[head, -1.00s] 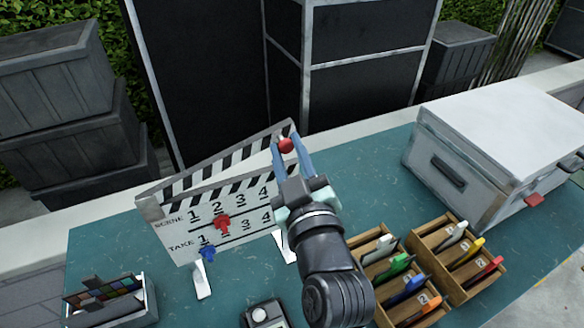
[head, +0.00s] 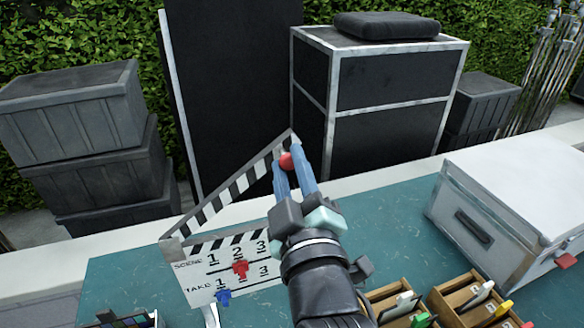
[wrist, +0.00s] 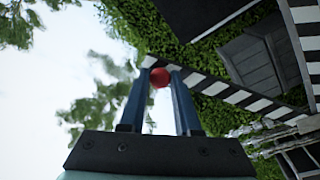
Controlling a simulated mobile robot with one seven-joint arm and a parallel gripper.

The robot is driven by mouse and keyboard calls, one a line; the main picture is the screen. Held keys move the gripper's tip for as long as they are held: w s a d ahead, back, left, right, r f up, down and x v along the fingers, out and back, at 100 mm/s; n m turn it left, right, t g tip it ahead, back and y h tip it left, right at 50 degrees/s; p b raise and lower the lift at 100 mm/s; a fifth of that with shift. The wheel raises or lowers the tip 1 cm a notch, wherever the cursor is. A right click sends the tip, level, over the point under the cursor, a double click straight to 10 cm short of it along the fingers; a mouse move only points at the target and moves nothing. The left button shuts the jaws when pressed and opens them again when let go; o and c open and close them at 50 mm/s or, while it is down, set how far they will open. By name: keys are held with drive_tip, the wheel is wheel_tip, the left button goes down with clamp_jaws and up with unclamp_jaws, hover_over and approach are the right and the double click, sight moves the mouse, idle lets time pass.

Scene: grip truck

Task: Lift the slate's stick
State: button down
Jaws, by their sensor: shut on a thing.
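The slate (head: 215,288) stands upright on the teal table, a white board with scene and take numbers. Its black-and-white striped stick (head: 225,193) is raised at a steep angle, hinged at the left corner. A red knob (head: 286,162) sits at the stick's right end. My gripper (head: 288,163) is shut on the red knob. In the wrist view the knob (wrist: 160,78) is between the two blue fingertips, with the striped stick (wrist: 225,90) running off to the right. My gripper and arm hide the right part of the slate.
Wooden trays (head: 463,298) with coloured markers are at the lower right. A white case (head: 520,200) stands on the right. Black cases (head: 385,85) are behind the table.

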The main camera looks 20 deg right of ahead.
drive_tip(key=c, duration=0.6)
unclamp_jaws()
drive_tip(key=shift+c, duration=0.2)
drive_tip(key=s+a+f+p, duration=0.1)
drive_tip(key=s+p, duration=0.4)
drive_tip(key=s, duration=0.7)
drive_tip(key=shift+s+a+f, duration=0.2)
drive_tip(key=shift+s+a, duration=0.15)
drive_tip(key=shift+s, duration=0.05)
